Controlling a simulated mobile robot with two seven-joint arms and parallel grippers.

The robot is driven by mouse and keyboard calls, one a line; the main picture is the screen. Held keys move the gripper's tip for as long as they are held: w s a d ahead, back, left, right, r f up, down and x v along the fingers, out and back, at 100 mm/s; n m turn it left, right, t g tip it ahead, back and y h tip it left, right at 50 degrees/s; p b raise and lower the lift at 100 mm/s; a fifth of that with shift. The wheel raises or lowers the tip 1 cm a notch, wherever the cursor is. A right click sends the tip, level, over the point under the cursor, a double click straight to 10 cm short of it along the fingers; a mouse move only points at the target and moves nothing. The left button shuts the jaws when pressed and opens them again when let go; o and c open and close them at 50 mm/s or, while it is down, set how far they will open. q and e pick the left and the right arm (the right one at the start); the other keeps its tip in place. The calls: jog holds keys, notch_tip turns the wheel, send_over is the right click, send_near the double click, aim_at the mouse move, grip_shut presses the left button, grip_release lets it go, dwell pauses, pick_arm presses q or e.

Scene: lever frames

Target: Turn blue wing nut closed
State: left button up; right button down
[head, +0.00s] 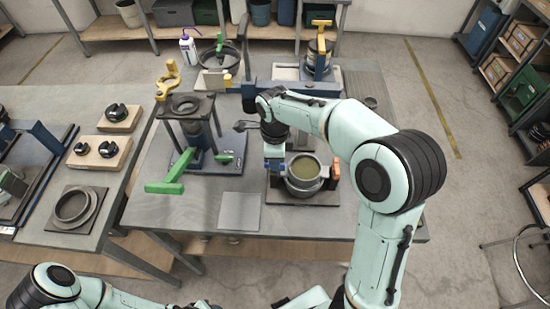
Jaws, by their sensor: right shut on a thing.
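A round metal pot (303,190) with greenish contents sits on a dark base plate on the grey bench. An orange wing nut (334,172) stands at its right side. My right gripper (273,164) points down at the pot's left side and is shut on a blue part, which I take to be the blue wing nut (274,151). The gripper and wrist hide most of it, so its angle cannot be told. My left arm shows at the bottom left; its gripper is out of view.
A stand with green handles (165,187) is left of the pot, with a flat grey plate (240,210) between them. A blue-framed press (320,60) and a white bottle (188,48) are behind. The bench right of the pot is mostly clear.

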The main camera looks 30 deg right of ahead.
jog(key=shift+r, duration=0.1)
dwell(0.4)
jog(key=c, duration=1.2)
grip_release()
jog(key=shift+o, duration=0.2)
pick_arm(q)
jog(key=shift+w+r+p, duration=0.8)
jog(key=shift+w+r, duration=0.3)
pick_arm(e)
notch_tip(320, 180, up, 13)
jog(key=shift+r, duration=0.2)
jog(key=shift+f, duration=0.1)
